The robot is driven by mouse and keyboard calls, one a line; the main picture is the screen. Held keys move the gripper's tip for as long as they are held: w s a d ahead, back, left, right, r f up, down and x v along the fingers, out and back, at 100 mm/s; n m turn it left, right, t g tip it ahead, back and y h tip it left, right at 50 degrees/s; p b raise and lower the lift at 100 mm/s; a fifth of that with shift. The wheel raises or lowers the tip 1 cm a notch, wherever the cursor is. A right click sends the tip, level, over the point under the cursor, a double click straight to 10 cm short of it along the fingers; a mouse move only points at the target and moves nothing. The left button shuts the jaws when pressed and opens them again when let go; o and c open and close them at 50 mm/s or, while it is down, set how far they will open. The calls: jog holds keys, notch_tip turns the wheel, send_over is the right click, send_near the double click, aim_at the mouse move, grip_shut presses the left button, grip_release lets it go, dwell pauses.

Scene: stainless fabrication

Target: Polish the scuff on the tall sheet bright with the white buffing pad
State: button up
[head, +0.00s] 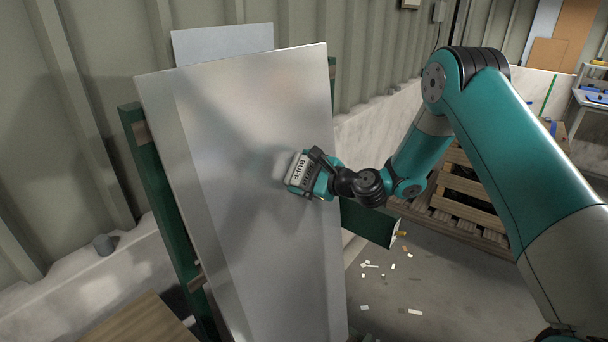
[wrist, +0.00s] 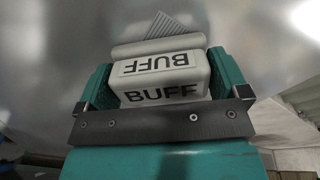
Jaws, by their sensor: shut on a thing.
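The tall sheet (head: 262,240) is brushed silver metal, leaning on a green frame. My gripper (head: 312,174) is at its middle right, shut on the white buffing pad (head: 296,171), a block marked BUFF. In the wrist view the pad (wrist: 165,73) sits between the teal fingers, facing the sheet (wrist: 245,35). The pad is at or very near the sheet; I cannot tell whether it touches. A pale blurred patch (head: 281,163) shows just left of the pad. A ribbed grey patch (wrist: 168,25) shows beyond the pad in the wrist view; I cannot tell if either is the scuff.
The green frame (head: 155,190) stands behind the sheet, with another pale sheet (head: 222,42) at the back. Wooden pallets (head: 455,195) stand on the right. Small scraps (head: 372,266) litter the floor. A wooden board (head: 140,322) is at lower left.

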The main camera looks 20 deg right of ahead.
aim_at(304, 185)
jog(key=r+p, duration=0.3)
jog(key=shift+w+a+r, duration=0.2)
jog(key=shift+w+r, duration=0.1)
jog(key=shift+w, duration=0.1)
jog(key=shift+f, duration=0.1)
jog(key=f+b, duration=0.1)
jog(key=f, duration=0.1)
jog(key=f+b, duration=0.1)
jog(key=shift+s+b, duration=0.25)
jog(key=shift+b, duration=0.05)
jog(key=shift+s+d+f, duration=0.1)
jog(key=shift+d+f, duration=0.05)
jog(key=shift+f, duration=0.15)
notch_tip(304, 185, down, 4)
jog(key=b, duration=0.3)
jog(key=shift+s+d+r, duration=0.1)
jog(key=shift+d+r, duration=0.05)
jog(key=shift+r, duration=0.1)
